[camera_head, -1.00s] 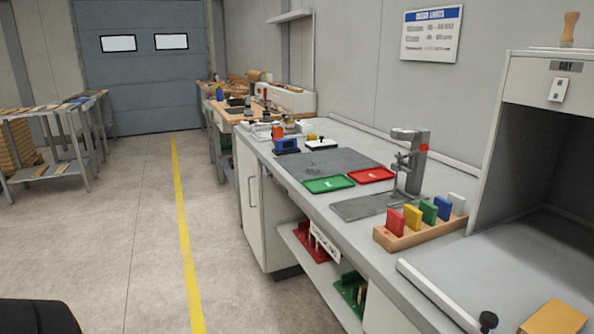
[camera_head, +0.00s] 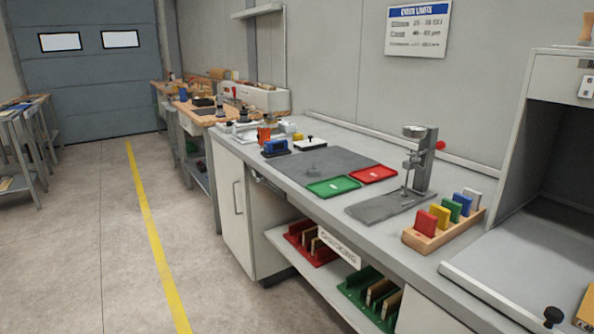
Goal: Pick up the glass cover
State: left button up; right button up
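I cannot make out a glass cover for certain. A small clear or grey piece (camera_head: 313,168) lies on the dark grey mat (camera_head: 345,164) on the long workbench, too small to identify. Neither of my grippers is in view.
A green tray (camera_head: 334,187) and a red tray (camera_head: 373,174) lie at the mat's front edge. A wooden rack (camera_head: 450,232) holds several coloured blocks. A grey booth (camera_head: 535,110) stands at the right. Floor left of the bench is clear, with a yellow line (camera_head: 148,220).

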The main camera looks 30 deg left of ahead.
aim_at(313, 172)
jog(key=i+j, duration=0.1)
jog(key=j, duration=0.25)
jog(key=i+j, duration=0.1)
jog(key=j, duration=0.3)
jog(key=i+j, duration=0.1)
jog(key=j, duration=0.25)
jog(key=i+j+u, duration=0.1)
jog(key=j, duration=0.3)
jog(key=i+j, duration=0.1)
jog(key=j, duration=0.25)
